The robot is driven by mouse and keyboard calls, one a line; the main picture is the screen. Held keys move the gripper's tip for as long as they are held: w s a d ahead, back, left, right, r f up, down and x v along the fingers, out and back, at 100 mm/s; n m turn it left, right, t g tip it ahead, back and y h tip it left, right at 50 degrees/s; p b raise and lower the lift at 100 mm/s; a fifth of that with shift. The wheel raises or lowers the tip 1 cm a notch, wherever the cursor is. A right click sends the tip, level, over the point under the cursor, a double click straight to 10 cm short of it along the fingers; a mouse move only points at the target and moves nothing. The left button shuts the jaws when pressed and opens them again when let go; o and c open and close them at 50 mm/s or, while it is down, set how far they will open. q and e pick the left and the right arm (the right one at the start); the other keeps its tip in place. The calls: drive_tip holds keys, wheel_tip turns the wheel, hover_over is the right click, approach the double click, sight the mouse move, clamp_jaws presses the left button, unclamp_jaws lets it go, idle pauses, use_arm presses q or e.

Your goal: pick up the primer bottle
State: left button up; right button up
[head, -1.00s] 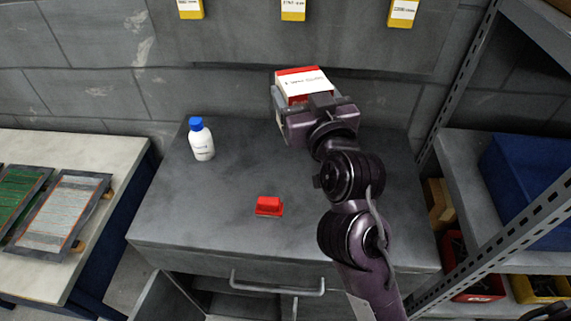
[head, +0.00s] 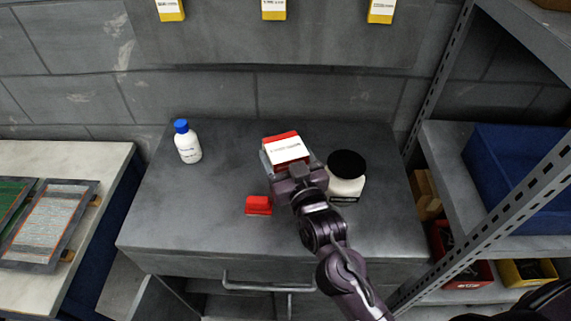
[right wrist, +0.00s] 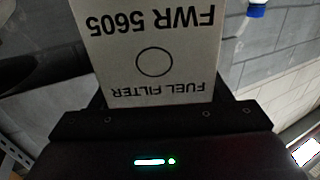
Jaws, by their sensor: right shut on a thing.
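A white bottle (head: 188,149) with a blue cap stands upright at the back left of the grey cabinet top; its label is too small to read, and I take it as the primer bottle. Its blue cap (right wrist: 257,11) shows at the top of the right wrist view. My right gripper (head: 284,168) is to the right of the bottle, apart from it. It is shut on a red and white box (head: 287,150), which reads FUEL FILTER in the right wrist view (right wrist: 152,62). My left gripper is not in view.
A white jar (head: 345,188) with a black lid stands close right of my right gripper. A small red object (head: 258,205) lies left of it. A metal rack (head: 440,165) bounds the right side. The cabinet top (head: 190,215) is clear in front of the bottle.

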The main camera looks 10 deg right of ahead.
drive_tip(key=shift+f, duration=1.7)
